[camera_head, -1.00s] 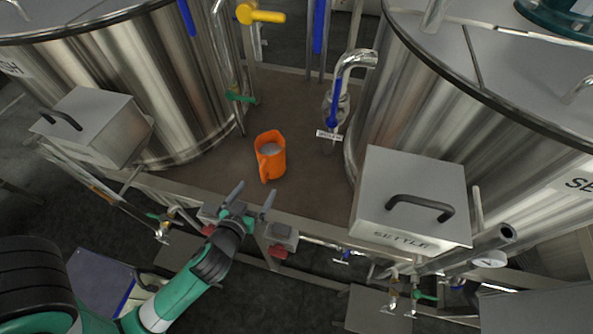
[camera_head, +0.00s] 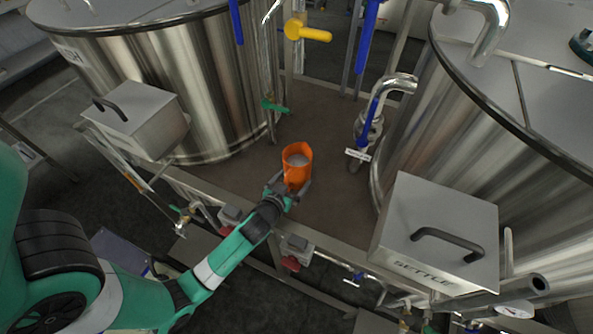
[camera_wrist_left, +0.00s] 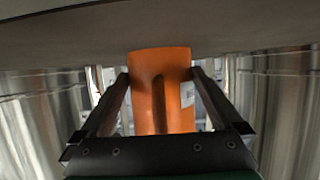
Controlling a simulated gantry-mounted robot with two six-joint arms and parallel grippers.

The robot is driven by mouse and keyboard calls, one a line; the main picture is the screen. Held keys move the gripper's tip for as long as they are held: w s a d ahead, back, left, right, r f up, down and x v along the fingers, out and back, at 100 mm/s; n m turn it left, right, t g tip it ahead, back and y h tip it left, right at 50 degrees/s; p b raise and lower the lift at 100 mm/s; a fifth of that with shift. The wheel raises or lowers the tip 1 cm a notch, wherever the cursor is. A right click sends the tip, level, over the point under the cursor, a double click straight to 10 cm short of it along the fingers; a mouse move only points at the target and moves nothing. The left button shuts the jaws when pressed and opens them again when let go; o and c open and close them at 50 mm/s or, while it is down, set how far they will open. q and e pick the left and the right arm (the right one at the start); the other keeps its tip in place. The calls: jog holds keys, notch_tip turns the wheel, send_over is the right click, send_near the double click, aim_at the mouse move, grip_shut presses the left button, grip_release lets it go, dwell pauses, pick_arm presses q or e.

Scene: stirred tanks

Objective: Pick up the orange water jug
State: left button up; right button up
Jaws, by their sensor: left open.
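The orange water jug (camera_head: 297,160) stands upright on the brown platform between the two steel tanks, with something pale inside it. My left gripper (camera_head: 293,184) is at the jug's near side and hides its lower front. In the left wrist view the orange jug (camera_wrist_left: 161,88) is between the two open fingers of my left gripper (camera_wrist_left: 158,85), its handle facing the camera. The fingers lie on either side of the jug; whether they touch it I cannot tell. My right gripper does not show.
A large steel tank (camera_head: 180,85) stands at the left and another (camera_head: 530,140) at the right. A steel box (camera_head: 440,225) marked SETTLE is right of the jug. A pipe with a blue valve handle (camera_head: 373,108) rises behind it. Bare platform (camera_head: 335,195) lies right of the jug.

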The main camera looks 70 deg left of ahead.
aim_at(292, 174)
pick_arm(q)
jog(key=c, duration=1.6)
jog(key=shift+r, duration=0.1)
jog(key=r, duration=0.1)
jog(key=r+p, duration=0.1)
jog(key=r, duration=0.2)
jog(key=shift+s+d+r, duration=0.2)
jog(key=shift+d+r, duration=0.1)
jog(key=shift+d, duration=0.05)
jog(key=w+r+p+v, duration=0.2)
jog(key=p+v, duration=0.7)
jog(key=v, duration=0.6)
jog(key=shift+d+r+p, duration=0.3)
jog(key=shift+d+p, duration=0.05)
jog(key=shift+p, duration=0.05)
